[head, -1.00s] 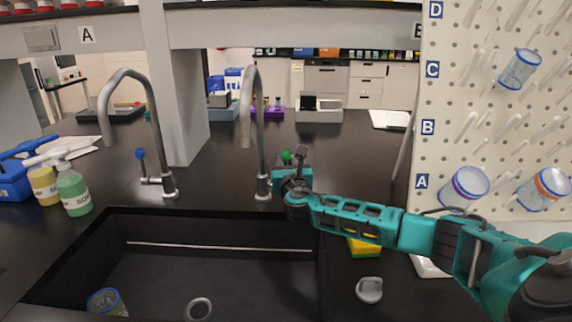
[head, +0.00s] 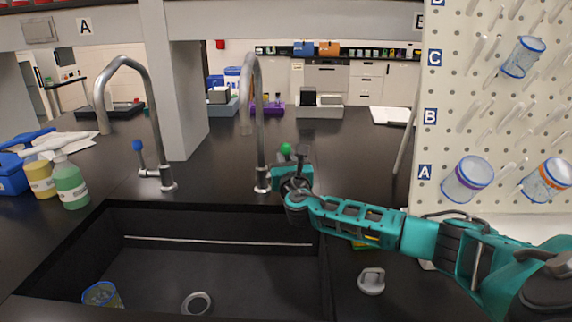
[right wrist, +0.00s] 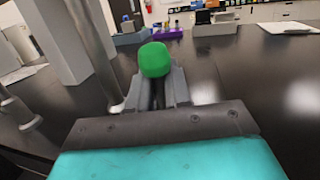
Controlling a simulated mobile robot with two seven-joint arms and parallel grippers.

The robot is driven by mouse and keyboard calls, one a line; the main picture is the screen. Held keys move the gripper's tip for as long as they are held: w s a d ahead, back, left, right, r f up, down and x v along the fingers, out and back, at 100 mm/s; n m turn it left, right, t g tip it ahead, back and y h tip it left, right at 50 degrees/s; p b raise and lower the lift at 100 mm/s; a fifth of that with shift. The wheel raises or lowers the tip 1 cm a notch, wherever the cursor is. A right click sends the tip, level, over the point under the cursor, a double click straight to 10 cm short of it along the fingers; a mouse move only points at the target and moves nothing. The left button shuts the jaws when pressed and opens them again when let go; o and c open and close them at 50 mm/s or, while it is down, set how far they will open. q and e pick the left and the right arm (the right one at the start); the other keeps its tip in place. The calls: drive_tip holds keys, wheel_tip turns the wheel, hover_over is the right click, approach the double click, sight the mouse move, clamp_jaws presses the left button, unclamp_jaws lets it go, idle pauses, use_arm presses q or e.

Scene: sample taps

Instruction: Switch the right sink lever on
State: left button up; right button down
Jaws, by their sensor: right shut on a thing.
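The right sink lever has a green knob (head: 286,148) and stands beside the base of the right tap (head: 260,130). My right gripper (right wrist: 156,92) is at this lever, with its grey fingers shut around it just below the green knob, which also shows in the right wrist view (right wrist: 154,59). The lever's stem and base are mostly hidden by the gripper. The left tap (head: 150,125) has its own lever with a blue knob (head: 138,145). No water is visible at either spout. My left gripper is not in view.
The black sink (head: 210,265) lies in front of the taps, with a blue-rimmed beaker (head: 102,295) in it. Soap bottles (head: 71,184) stand at the left. A pegboard (head: 475,120) with beakers stands at the right, beyond my right arm. A grey post (head: 172,80) rises between the taps.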

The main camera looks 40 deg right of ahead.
drive_tip(key=shift+s+a+f+t+b, duration=0.1)
drive_tip(key=shift+s+t+b, duration=0.1)
drive_tip(key=shift+t+b, duration=0.5)
drive_tip(key=shift+h+b, duration=0.3)
drive_tip(key=shift+b, duration=0.1)
drive_tip(key=shift+s+a+r, duration=0.1)
drive_tip(key=shift+r, duration=0.2)
drive_tip(key=c, duration=1.1)
unclamp_jaws()
drive_tip(key=shift+c, duration=0.2)
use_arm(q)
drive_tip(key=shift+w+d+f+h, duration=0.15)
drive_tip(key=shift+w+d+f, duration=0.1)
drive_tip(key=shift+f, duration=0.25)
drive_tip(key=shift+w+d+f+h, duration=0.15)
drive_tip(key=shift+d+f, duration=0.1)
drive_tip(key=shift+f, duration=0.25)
use_arm(e)
drive_tip(key=shift+a, duration=0.1)
